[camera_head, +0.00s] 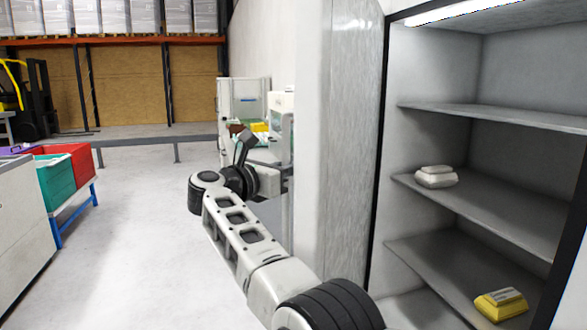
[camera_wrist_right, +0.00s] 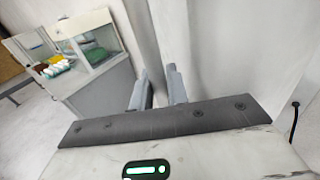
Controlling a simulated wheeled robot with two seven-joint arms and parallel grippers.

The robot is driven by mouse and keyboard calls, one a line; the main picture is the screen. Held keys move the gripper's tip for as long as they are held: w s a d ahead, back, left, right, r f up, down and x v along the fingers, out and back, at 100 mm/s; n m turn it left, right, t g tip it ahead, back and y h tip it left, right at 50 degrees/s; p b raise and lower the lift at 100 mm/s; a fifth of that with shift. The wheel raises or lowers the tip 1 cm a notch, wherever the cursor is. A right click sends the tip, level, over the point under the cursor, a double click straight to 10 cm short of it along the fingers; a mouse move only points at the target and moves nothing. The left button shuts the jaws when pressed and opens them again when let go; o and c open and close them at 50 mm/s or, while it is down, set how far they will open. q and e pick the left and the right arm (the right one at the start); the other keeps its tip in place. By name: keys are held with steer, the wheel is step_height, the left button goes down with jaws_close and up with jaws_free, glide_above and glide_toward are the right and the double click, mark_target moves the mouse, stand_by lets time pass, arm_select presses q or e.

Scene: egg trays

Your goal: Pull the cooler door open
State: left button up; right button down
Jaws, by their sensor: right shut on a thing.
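The cooler (camera_head: 480,150) stands open at the right of the head view, its lit shelves in plain sight. Its pale door (camera_head: 345,140) is swung out to the left and seen nearly edge-on. My right arm reaches up along the door's left side. Its gripper (camera_head: 283,172) is at the door, partly hidden. In the right wrist view my right gripper (camera_wrist_right: 158,88) has its two fingers close together against a pale upright part of the door (camera_wrist_right: 185,40), shut on the handle. The handle itself is hard to make out. My left gripper is not in view.
A white pack (camera_head: 437,177) and a yellow pack (camera_head: 501,303) lie on the cooler shelves. A teal crate (camera_head: 55,182) and a red crate (camera_head: 80,165) stand on a blue-legged stand at the left. The floor between the crates and my arm is clear.

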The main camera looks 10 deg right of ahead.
steer(key=shift+w+r, duration=0.1)
steer(key=shift+w, duration=0.05)
steer(key=c, duration=1.4)
jaws_free()
steer(key=shift+d, duration=0.1)
steer(key=shift+c, duration=0.2)
steer(key=v, duration=1.6)
steer(key=shift+c, duration=0.3)
